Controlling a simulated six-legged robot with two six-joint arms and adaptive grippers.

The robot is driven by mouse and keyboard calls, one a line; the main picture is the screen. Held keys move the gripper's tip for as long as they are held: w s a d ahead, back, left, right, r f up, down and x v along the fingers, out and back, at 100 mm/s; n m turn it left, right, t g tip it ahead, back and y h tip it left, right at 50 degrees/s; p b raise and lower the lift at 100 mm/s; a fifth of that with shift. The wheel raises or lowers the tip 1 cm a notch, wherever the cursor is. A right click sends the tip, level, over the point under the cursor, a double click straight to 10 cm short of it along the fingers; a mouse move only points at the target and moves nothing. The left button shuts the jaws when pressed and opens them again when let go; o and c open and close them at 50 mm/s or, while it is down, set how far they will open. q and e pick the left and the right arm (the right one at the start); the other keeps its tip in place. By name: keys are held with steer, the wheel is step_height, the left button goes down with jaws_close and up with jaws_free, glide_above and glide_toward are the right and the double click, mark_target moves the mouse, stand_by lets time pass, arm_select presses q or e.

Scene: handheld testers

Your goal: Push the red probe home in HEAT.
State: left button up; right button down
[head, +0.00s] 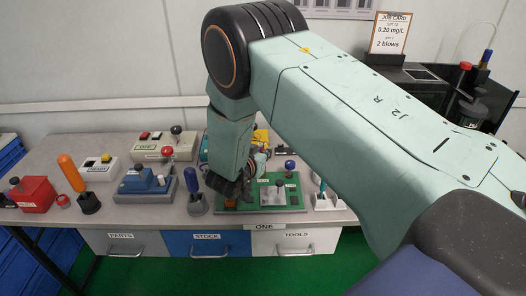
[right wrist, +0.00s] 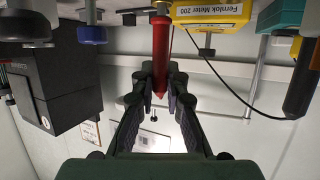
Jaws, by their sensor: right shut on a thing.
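In the right wrist view the red probe (right wrist: 161,45) stands between the fingers of my right gripper (right wrist: 160,82), which is shut on it. In the head view my right gripper (head: 232,188) is low over the left part of a green board (head: 262,206) on the bench. The probe is hidden or too small to tell there. I cannot make out a HEAT label or its opening, so I cannot tell how deep the probe sits. My left gripper is not in view.
A yellow Ferrilox meter (right wrist: 208,14) with a black cable is close beside the probe. A blue knobbed tool (head: 197,203) stands left of the green board and a white stand (head: 328,203) right of it. Several testers crowd the bench. A job card (head: 390,33) stands behind.

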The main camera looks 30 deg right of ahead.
steer(key=c, duration=1.3)
jaws_free()
steer(key=v, duration=0.7)
steer(key=shift+s+a, duration=0.15)
steer(key=shift+r, duration=0.1)
steer(key=shift+a, duration=0.1)
